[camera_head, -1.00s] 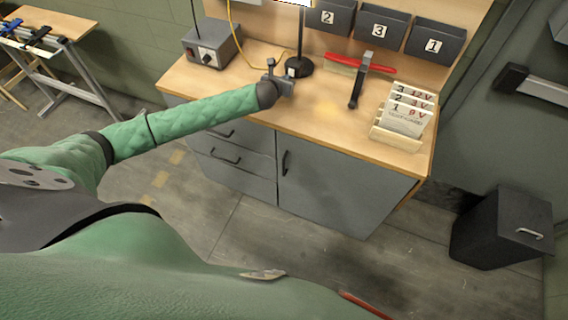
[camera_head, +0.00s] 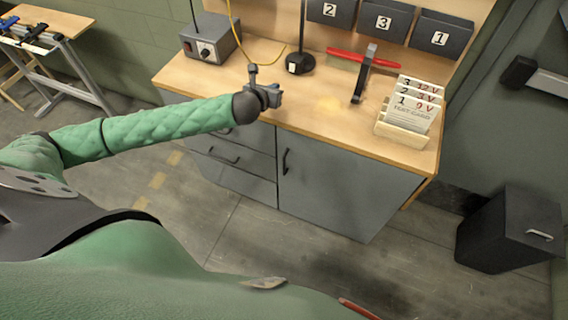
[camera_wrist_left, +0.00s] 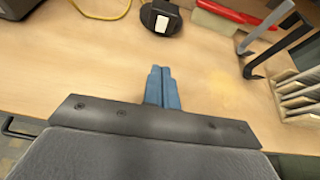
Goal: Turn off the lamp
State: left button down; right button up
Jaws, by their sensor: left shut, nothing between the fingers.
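The lamp's black round base (camera_head: 300,64) and thin stem stand on the wooden bench; its head is outside the view. A small white switch patch sits on the base, and the base also shows at the top of the left wrist view (camera_wrist_left: 161,18). A pale glow lies on the bench to the right of the base. My left gripper (camera_head: 274,94) is over the bench's front edge, in front of the lamp and apart from it. Its blue fingers (camera_wrist_left: 162,88) are shut and empty, pointing toward the base. My right gripper is not in view.
A grey control box (camera_head: 209,38) with a yellow cable stands at the bench's back left. Numbered bins (camera_head: 383,22) hang behind. The bench front middle is clear.

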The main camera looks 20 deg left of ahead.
pick_arm(q)
jog(key=s+d+f+n+g, duration=0.1)
jog(key=s+d+f+n, duration=0.2)
jog(key=n, duration=0.1)
jog(key=s+d+f+n+g, duration=0.1)
jog(key=s+d+f+n, duration=0.2)
jog(key=f+n, duration=0.1)
jog(key=s+d+f+n+g, duration=0.1)
jog(key=s+d+f+n, duration=0.1)
jog(key=n, duration=0.3)
jog(key=shift+s+d+f, duration=0.4)
jog(key=shift+s+f, duration=0.25)
jog(key=shift+s, duration=0.1)
jog(key=f+n, duration=0.1)
jog(key=f, duration=0.2)
jog(key=s+f+n+g, duration=0.1)
jog(key=f+n, duration=0.1)
jog(key=f, duration=0.2)
jog(key=s+f+n+b, duration=0.1)
jog(key=f+n, duration=0.1)
jog(key=f, duration=0.1)
jog(key=shift+s+a+f+g, duration=0.25)
jog(key=shift+f+g, duration=0.05)
jog(key=shift+f, duration=0.05)
